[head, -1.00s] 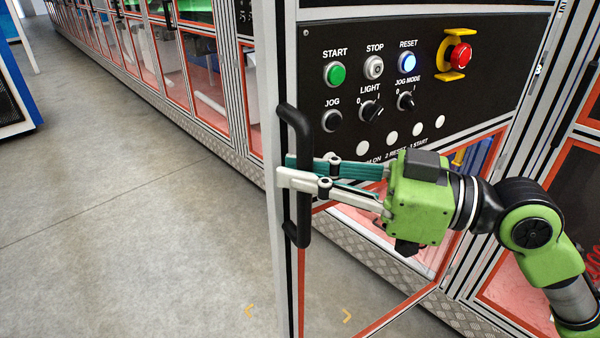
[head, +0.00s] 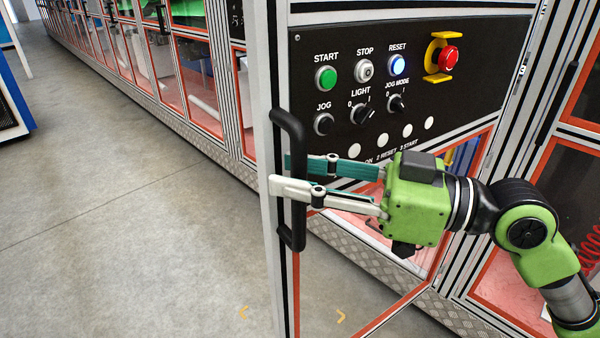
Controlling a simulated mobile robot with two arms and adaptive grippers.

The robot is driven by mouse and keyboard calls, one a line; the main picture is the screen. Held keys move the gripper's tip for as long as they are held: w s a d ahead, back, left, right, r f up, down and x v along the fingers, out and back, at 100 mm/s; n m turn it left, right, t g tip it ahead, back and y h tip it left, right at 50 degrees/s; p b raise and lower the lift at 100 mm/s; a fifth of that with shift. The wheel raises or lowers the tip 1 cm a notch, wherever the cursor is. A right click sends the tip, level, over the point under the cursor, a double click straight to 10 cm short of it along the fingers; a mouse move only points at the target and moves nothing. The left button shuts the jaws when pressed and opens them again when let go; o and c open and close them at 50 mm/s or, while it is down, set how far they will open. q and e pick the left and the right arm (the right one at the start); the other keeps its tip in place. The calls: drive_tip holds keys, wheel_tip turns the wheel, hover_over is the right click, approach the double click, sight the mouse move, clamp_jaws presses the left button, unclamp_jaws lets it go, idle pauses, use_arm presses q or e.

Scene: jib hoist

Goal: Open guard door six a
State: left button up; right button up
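Guard door six a is a tall light metal frame (head: 268,90) with a clear pane and orange edging. It stands swung out at an angle from the machine, and the floor shows through its lower pane. Its black vertical bar handle (head: 297,222) is at the free edge. My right gripper (head: 280,172), green with one teal and one white finger, reaches in from the right. Its fingers are spread on either side of the handle, teal behind and white in front, with visible gaps. My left gripper is not in view.
A black control panel (head: 470,95) with START, STOP and RESET buttons and a red emergency stop (head: 448,58) is behind my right gripper. Orange-framed guards and a checker-plate base (head: 175,120) run back to the left. Grey floor (head: 120,230) is clear at left.

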drive_tip(key=v, duration=1.2)
idle(0.3)
idle(0.4)
